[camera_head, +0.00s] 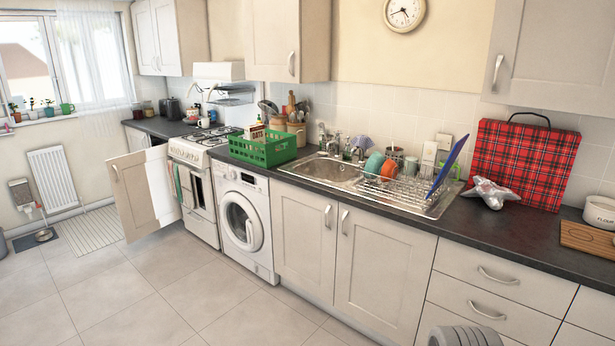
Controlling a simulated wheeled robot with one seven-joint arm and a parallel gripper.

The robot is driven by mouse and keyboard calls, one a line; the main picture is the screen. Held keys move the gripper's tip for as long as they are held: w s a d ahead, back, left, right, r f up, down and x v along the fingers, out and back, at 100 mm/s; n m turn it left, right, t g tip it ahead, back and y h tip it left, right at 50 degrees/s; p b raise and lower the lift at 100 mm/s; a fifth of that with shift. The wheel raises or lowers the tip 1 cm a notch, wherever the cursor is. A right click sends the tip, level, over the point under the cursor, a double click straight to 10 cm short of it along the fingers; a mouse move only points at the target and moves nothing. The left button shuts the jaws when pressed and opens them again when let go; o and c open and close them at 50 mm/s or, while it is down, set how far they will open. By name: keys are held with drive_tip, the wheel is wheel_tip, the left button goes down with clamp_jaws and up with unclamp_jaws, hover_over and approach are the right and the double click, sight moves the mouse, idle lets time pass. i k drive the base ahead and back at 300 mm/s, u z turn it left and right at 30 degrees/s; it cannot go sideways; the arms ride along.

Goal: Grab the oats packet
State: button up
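A grey ribbed part at the bottom edge appears to be mine, well in front of and below the packet.
The metal dish rack (405,190) holds bowls and a tilted blue board (447,165). A green crate (262,150) stands left of the sink (328,170). Right are a crumpled silvery bag (490,192) and a red tartan bag (522,160). A cabinet door (135,195) hangs open at left.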

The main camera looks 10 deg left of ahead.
sight(256, 133)
drive_tip(key=u, duration=0.4)
drive_tip(key=i, duration=2.45)
drive_tip(key=u, duration=0.95)
drive_tip(key=i, duration=2)
drive_tip(key=u, duration=0.35)
